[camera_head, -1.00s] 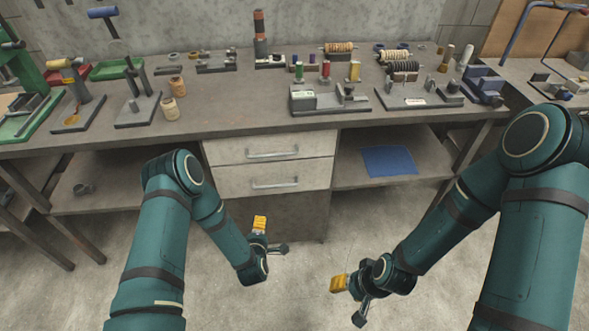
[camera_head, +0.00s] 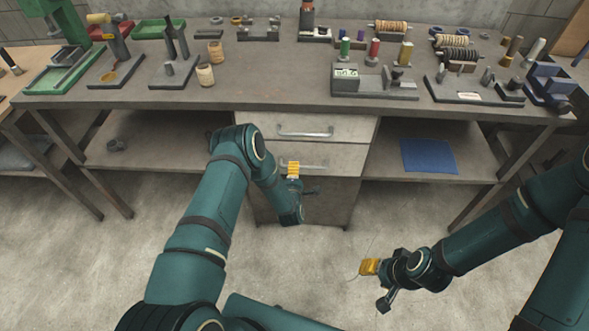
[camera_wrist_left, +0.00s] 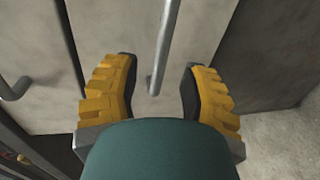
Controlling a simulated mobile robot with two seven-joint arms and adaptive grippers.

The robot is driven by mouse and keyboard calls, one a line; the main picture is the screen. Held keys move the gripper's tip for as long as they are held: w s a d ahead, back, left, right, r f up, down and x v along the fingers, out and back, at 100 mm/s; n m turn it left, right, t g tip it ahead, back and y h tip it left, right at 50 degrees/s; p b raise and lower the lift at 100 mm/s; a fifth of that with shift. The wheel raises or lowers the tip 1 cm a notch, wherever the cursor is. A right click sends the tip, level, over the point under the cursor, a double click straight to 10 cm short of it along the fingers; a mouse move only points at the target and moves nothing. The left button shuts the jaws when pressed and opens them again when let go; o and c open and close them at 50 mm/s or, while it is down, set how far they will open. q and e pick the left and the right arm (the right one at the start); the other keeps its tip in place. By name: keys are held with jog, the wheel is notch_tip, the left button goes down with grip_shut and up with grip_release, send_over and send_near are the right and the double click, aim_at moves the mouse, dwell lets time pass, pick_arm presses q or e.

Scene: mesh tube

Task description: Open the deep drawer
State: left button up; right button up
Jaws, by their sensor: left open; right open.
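The drawer unit under the bench has an upper drawer (camera_head: 350,127) and a lower drawer (camera_head: 345,157), each with a bar handle; both look shut. Below them is a plain darker front (camera_head: 335,196). Which is the deep drawer, I cannot tell. My left gripper (camera_head: 302,180) is open in front of the lower drawer, overlapping its handle (camera_head: 316,168). In the left wrist view a handle bar (camera_wrist_left: 165,40) runs between the two open fingers (camera_wrist_left: 158,85); contact is not visible. My right gripper (camera_head: 373,285) is open and empty above the floor, right of the unit.
The workbench top (camera_head: 280,92) carries spools, jigs and small tools. A blue sheet (camera_head: 428,157) lies on the right lower shelf. The floor (camera_head: 330,255) before the drawers is clear.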

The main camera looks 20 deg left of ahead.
pick_arm(q)
jog(key=shift+b+x, duration=0.3)
jog(key=shift+x, duration=1.4)
pick_arm(e)
jog(key=shift+w+f, duration=0.1)
jog(key=shift+f, duration=0.35)
pick_arm(q)
grip_shut()
